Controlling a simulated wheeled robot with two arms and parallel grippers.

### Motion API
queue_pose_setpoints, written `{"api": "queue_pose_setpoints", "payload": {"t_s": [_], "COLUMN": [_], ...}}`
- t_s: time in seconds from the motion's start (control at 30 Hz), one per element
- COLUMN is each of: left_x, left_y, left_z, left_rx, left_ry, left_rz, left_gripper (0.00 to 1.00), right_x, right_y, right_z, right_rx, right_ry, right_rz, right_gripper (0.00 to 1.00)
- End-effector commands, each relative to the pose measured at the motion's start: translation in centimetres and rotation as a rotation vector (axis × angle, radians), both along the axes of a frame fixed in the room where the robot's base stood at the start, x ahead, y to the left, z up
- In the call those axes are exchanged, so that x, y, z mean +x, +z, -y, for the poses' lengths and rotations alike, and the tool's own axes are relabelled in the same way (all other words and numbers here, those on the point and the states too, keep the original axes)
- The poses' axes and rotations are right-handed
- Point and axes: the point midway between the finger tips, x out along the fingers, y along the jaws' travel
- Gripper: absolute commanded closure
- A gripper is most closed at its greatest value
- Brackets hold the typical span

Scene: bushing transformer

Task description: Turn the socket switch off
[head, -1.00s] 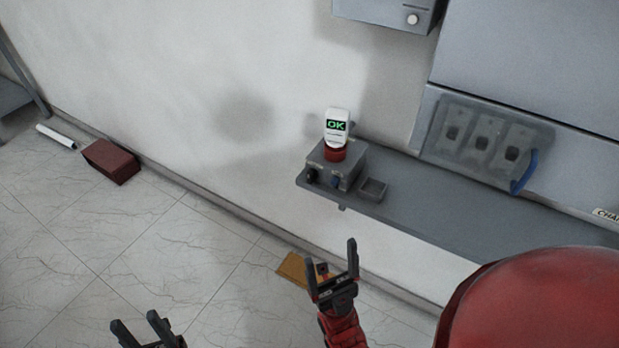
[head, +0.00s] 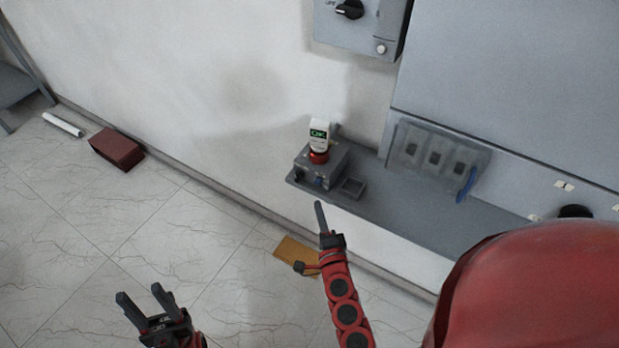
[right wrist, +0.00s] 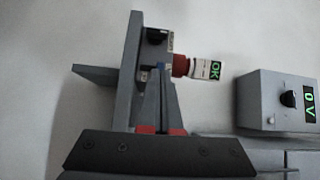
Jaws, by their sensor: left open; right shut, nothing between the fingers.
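A grey wall box (head: 358,28) with a black rotary knob (head: 349,9) is at the top of the head view; lettering beside the knob looks like "OFF". A small grey socket box (head: 323,175) stands on the shelf, with a black and a blue part on its front. A white tester reading "OK" (head: 319,134) sits upright in its red base. My right gripper (head: 320,212) is shut and empty, in front of and below the socket box in the picture. Its fingers (right wrist: 158,98) overlap that box in the wrist view; contact cannot be told. My left gripper (head: 139,298) is open and empty, low left.
The grey shelf (head: 420,212) runs along the wall, with a small tray (head: 352,187) beside the socket box. A panel with several switches (head: 436,155) and a blue handle is to the right. A box with a knob and "0 V" display (right wrist: 276,101) shows in the wrist view.

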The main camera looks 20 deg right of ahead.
Motion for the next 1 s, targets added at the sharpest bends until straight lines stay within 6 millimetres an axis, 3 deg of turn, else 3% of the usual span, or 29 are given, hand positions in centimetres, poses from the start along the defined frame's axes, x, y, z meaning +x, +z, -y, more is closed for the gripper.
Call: {"api": "queue_pose_setpoints", "payload": {"t_s": [0.1,0.27,0.5,0.7,1.0], "left_x": [0.0,0.0,0.0,0.0,0.0], "left_y": [0.2,0.7,1.2,1.1,1.1], "left_z": [0.0,0.0,0.0,0.0,0.0], "left_rx": [0.000,0.000,0.000,0.000,0.000], "left_ry": [0.000,0.000,0.000,0.000,0.000], "left_rz": [0.000,0.000,0.000,0.000,0.000], "left_gripper": [0.50,0.50,0.50,0.50,0.50], "right_x": [0.4,2.2,6.6,9.2,10.0], "right_y": [0.3,0.3,0.4,0.2,0.1], "right_z": [-1.1,-1.1,-0.5,-0.2,0.1], "right_rx": [0.051,0.052,0.049,0.049,0.051], "right_ry": [0.044,0.049,0.046,0.046,0.042], "right_rz": [0.004,0.001,0.006,0.003,0.002], "right_gripper": [1.00,1.00,1.00,1.00,1.00]}}
